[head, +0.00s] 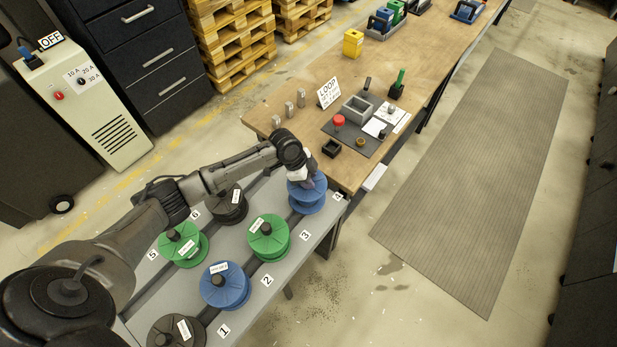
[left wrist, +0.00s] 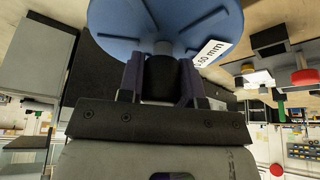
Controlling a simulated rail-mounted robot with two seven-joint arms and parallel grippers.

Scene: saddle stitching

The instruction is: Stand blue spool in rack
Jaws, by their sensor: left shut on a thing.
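A blue spool (head: 307,197) is at the far end of the grey rack (head: 312,229), near the labels 3 and 4. My left gripper (head: 307,180) is over its top and shut on its dark central hub. In the left wrist view, the blue spool's flange (left wrist: 140,22) fills the top, with a white label ending in "mm". The gripper fingers (left wrist: 161,80) close on the hub from both sides. The spool looks upright; I cannot tell whether it touches the rack. My right gripper is not in view.
The rack also holds another blue spool (head: 225,287), green spools (head: 269,238) (head: 183,244) and black spools (head: 231,205) (head: 176,332). A wooden bench (head: 290,130) adjoins the rack's far end, with a dark mat (head: 345,140) and small tools. The floor mat (head: 480,180) to the right is clear.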

